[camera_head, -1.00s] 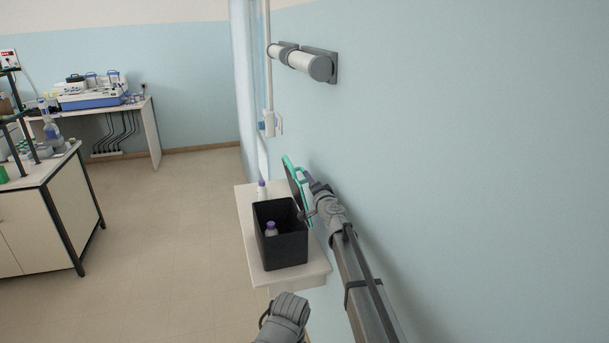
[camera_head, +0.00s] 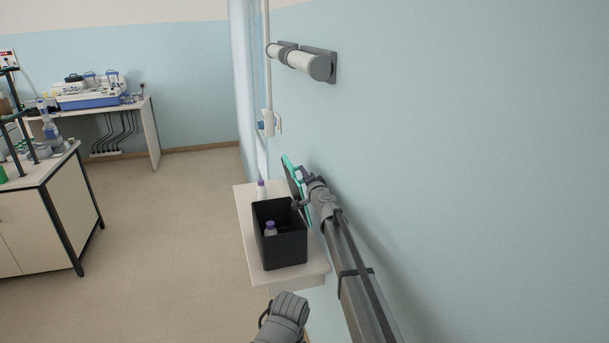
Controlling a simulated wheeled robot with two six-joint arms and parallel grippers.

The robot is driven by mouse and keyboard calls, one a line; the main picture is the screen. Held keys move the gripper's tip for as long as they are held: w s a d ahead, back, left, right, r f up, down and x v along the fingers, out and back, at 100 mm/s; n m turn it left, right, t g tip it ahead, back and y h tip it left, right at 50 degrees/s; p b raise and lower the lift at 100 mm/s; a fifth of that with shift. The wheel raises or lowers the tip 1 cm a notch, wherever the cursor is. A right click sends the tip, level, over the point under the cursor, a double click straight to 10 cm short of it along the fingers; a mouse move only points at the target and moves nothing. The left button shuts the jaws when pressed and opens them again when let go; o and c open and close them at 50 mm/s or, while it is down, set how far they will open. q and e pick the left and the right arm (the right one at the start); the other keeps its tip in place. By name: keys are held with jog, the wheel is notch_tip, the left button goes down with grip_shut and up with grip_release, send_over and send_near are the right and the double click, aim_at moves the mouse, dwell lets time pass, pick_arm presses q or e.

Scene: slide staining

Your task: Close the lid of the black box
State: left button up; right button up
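The black box (camera_head: 284,250) stands on a small white table, open at the top. A bottle with a purple cap (camera_head: 270,229) is inside it. Its lid (camera_head: 291,173), dark with a teal edge, stands raised on the wall side of the box. My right gripper (camera_head: 301,203) is at the lid, between it and the box's far right rim; its fingers are small and partly hidden, so I cannot tell open from shut. Part of my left arm (camera_head: 285,318) shows at the bottom edge, below the table; its fingertips are not visible.
The white table (camera_head: 246,212) stands against the blue wall. A wall-mounted grey fixture (camera_head: 305,62) sticks out above. A lab bench (camera_head: 50,215) is at the left, with clear floor between.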

grip_shut()
jog(key=shift+s, duration=0.1)
dwell(0.8)
jog(key=shift+a, duration=0.1)
jog(key=shift+s+a+n, duration=0.35)
jog(key=shift+a+n, duration=0.25)
jog(key=shift+a, duration=0.2)
jog(key=s+a+f+n+b, duration=0.2)
jog(key=a+n, duration=0.3)
jog(key=a, duration=0.2)
jog(key=shift+n, duration=0.4)
